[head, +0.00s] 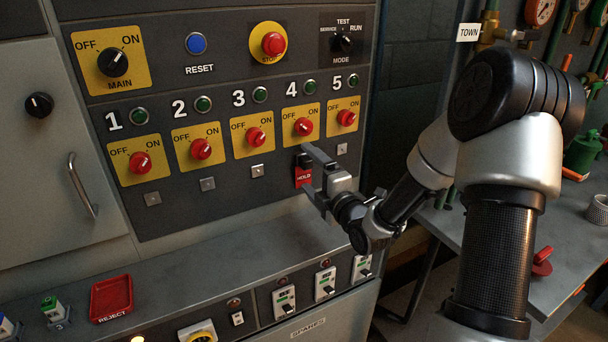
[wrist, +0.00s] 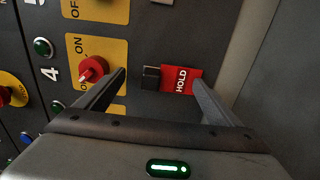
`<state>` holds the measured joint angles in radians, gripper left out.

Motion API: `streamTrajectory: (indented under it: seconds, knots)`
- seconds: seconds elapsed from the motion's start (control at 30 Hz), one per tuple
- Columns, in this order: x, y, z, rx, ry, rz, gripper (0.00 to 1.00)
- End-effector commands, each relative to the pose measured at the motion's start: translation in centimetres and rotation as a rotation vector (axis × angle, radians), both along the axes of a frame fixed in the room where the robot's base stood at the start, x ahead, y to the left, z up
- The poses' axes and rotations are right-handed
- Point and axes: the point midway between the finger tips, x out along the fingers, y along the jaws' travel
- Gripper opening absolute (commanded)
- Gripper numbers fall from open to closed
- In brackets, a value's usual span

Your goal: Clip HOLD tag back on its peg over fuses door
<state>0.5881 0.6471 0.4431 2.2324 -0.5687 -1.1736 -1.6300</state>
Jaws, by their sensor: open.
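The red HOLD tag (head: 303,178) with its black clip (head: 305,161) is on the dark panel below the red number 4 switch (head: 303,126). In the wrist view the tag (wrist: 181,80) and its clip (wrist: 151,77) lie between my fingertips. My gripper (head: 304,167) is open in front of the tag, one finger on the clip side and one on the tag's lower-end side. I cannot tell whether a finger touches it. The mounting behind the clip is hidden. No door with a readable FUSES label shows; a grey door (head: 50,200) with a handle is at the left.
Small square plates sit below switches 1 (head: 153,199), 2, 3 and 5. The red knob of switch 4 (wrist: 93,69) is close beside my finger. A ledge with a red REJECT tray (head: 111,297) runs below. A bench (head: 490,250) stands at the right.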

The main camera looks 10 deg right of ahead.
Motion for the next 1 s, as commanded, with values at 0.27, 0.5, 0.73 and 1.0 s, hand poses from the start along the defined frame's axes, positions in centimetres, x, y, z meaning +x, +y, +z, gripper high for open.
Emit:
streamTrajectory:
  seconds: [0.27, 0.5, 0.73, 1.0]
  knots:
    - [-0.01, 0.28, -0.30, 0.001, 0.006, 0.005, 0.94]
    - [0.00, 0.28, -0.21, 0.001, 0.003, 0.005, 0.68]
    - [0.09, 0.26, 0.17, 0.001, -0.006, 0.005, 0.29]
    - [0.10, 0.23, 0.06, 0.001, -0.003, 0.004, 0.02]
